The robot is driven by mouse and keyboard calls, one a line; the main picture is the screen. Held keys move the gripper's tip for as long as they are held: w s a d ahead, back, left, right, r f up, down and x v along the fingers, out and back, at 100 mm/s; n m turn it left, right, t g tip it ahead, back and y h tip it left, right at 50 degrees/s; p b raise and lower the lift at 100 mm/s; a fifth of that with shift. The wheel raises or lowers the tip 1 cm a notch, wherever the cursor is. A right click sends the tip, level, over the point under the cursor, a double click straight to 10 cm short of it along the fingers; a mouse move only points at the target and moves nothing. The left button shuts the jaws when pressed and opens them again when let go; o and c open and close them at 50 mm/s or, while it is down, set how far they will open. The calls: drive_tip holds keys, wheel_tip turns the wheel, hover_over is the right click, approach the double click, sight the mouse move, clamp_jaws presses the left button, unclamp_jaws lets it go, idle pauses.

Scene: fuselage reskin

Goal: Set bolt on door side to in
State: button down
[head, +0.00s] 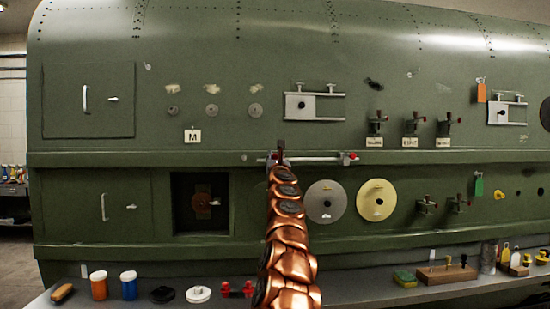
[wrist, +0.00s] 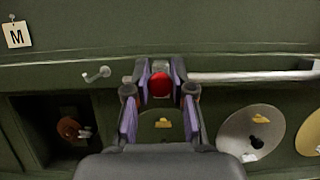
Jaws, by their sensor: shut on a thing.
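A pale horizontal rod (head: 318,160) lies along the ledge of the green fuselage, and it also shows in the wrist view (wrist: 250,76). A red knob (wrist: 160,85) is at its left end, and another red knob (head: 353,156) is at its right end. My gripper (wrist: 160,92) is shut on the left red knob, with a purple-lined finger on each side. In the head view my gripper (head: 279,156) is at the rod's left end, and my arm partly hides that end. Which way the bolt is set is not clear.
A small peg (wrist: 97,75) sticks out just left of my gripper. Below are a square recess (head: 202,204), a grey disc (head: 325,201) and a yellow disc (head: 376,199). Red-handled clamps (head: 410,126) stand to the right. The shelf (head: 345,284) holds jars and tools.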

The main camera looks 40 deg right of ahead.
drive_tip(key=shift+w, duration=0.1)
idle(0.4)
drive_tip(key=p+x, duration=0.1)
drive_tip(key=p, duration=0.2)
drive_tip(key=shift+w+d, duration=0.25)
drive_tip(key=shift+w, duration=0.1)
drive_tip(key=shift+w+d+f+p, duration=0.1)
drive_tip(key=shift+w+d+p, duration=0.15)
drive_tip(key=shift+p, duration=0.4)
drive_tip(key=c, duration=1)
unclamp_jaws()
drive_tip(key=shift+w+f, duration=0.1)
drive_tip(key=shift+b, duration=0.3)
